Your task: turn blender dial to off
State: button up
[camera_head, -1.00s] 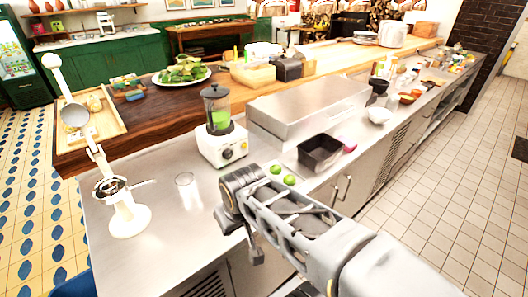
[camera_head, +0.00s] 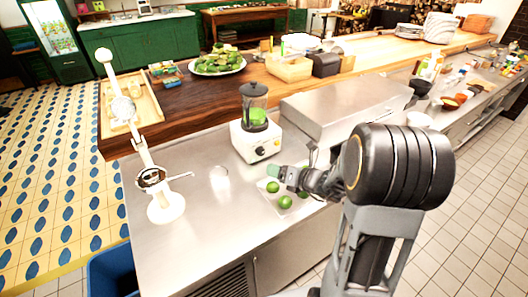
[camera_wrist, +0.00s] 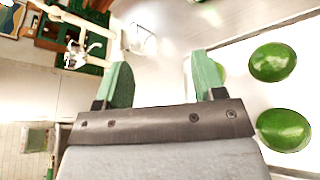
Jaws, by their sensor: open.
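The blender (camera_head: 255,125) stands on the steel counter, with a white base, a dark lid and green contents in its jar. Its dial (camera_head: 260,150) is a dark knob on the front of the base; its exact setting is too small to read. A second, yellowish control sits beside it. My gripper (camera_head: 275,171) is just in front of the blender and below the dial, apart from it. In the wrist view my gripper (camera_wrist: 165,82) shows two green fingertips spread apart with nothing between them. The blender does not show in the wrist view.
Several limes (camera_head: 286,202) lie on a white tray (camera_head: 300,213) beneath my gripper; limes also show in the wrist view (camera_wrist: 272,62). A glass (camera_head: 219,178) and a white juicer press (camera_head: 160,190) stand left. A steel box (camera_head: 345,105) stands right. The front-left counter is clear.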

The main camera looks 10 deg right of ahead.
aim_at(262, 153)
jog(key=w+f+m, duration=0.1)
jog(key=w, duration=0.3)
jog(key=w+a+f+m+t+h+p, duration=0.1)
jog(key=w+f+m, duration=0.1)
jog(key=w, duration=0.3)
jog(key=w+a+f+m+t+h+p, duration=0.1)
jog(key=w+m, duration=0.1)
jog(key=w, duration=0.2)
jog(key=shift+w+f, duration=0.2)
jog(key=shift+w, duration=0.2)
jog(key=shift+c, duration=0.3)
